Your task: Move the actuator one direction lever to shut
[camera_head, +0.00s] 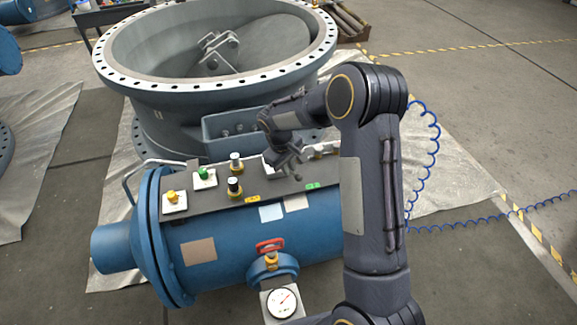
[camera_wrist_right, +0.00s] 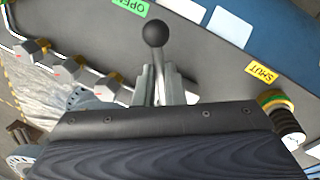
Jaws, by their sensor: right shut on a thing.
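The direction lever shows in the right wrist view as a black ball knob (camera_wrist_right: 155,33) on a pale stem. My right gripper (camera_wrist_right: 159,88) is shut on the stem below the ball. The ball is nearer the green OPEN label (camera_wrist_right: 130,5) than the yellow SHUT label (camera_wrist_right: 262,74). In the head view my right gripper (camera_head: 292,164) is over the dark panel on top of the blue actuator cylinder (camera_head: 225,236). The yellow label (camera_head: 252,199) is left of the green label (camera_head: 312,186) there. The lever is hard to make out in the head view. My left gripper is not in view.
A green button (camera_head: 204,174), a yellow button (camera_head: 173,197) and two upright fittings (camera_head: 235,186) stand left of my gripper. A red handle (camera_head: 270,244) and a gauge (camera_head: 283,301) are in front. The large grey valve (camera_head: 215,85) is behind. A blue coiled hose lies right.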

